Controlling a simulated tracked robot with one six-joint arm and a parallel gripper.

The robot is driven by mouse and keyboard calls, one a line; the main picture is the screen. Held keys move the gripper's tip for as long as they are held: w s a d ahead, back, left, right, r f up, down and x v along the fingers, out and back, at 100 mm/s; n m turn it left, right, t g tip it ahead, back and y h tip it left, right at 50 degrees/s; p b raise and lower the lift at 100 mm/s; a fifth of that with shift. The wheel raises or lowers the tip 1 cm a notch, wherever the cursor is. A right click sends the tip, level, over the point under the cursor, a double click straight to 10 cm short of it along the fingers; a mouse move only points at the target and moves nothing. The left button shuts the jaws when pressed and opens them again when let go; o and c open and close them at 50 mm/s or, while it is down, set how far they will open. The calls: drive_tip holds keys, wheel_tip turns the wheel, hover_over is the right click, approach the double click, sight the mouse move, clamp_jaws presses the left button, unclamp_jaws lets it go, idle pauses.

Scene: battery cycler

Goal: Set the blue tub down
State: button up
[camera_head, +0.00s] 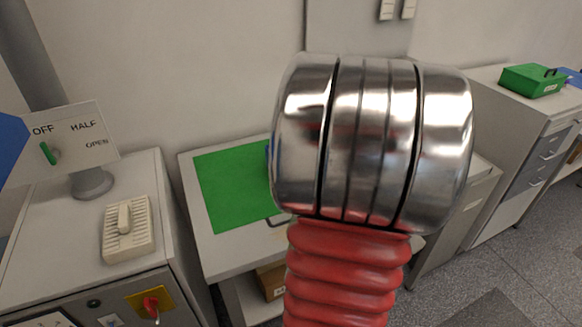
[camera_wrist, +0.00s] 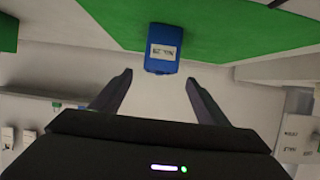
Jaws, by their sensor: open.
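The blue tub (camera_wrist: 163,49) with a white label shows at the top middle of the wrist view, against the green mat (camera_wrist: 220,28). It appears to rest on the mat near its edge. My gripper (camera_wrist: 158,77) is open, its two dark fingers apart, one on each side below the tub in the picture. I see no finger touching it. In the head view the green mat (camera_head: 232,187) lies on a white table, and my metal and red arm hides most of its right side. Only a thin blue sliver shows beside the arm there, perhaps the tub.
On the left, a cabinet carries an OFF/HALF/OPEN sign (camera_head: 75,142) with a green pointer and a ribbed beige block (camera_head: 127,228). A brown box (camera_head: 271,281) sits under the table. A green toolbox (camera_head: 532,80) stands on the right cabinet. The mat's left part is bare.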

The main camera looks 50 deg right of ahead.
drive_tip(key=shift+s, duration=0.1)
idle(0.7)
drive_tip(key=w+a+r+n+g, duration=0.1)
drive_tip(key=w+a+r+g, duration=0.15)
drive_tip(key=a, duration=0.65)
drive_tip(key=w+a+r+n+g, duration=0.15)
drive_tip(key=a+r, duration=0.25)
drive_tip(key=a, duration=0.4)
drive_tip(key=s+a+n+g+y, duration=0.1)
drive_tip(key=s+a+y, duration=0.2)
drive_tip(key=a, duration=0.9)
drive_tip(key=s+a+n+g+y, duration=0.1)
drive_tip(key=s+a+n+y, duration=0.1)
drive_tip(key=s+a, duration=0.5)
drive_tip(key=a+r+y, duration=0.1)
drive_tip(key=a, duration=0.4)
drive_tip(key=shift+a, duration=0.15)
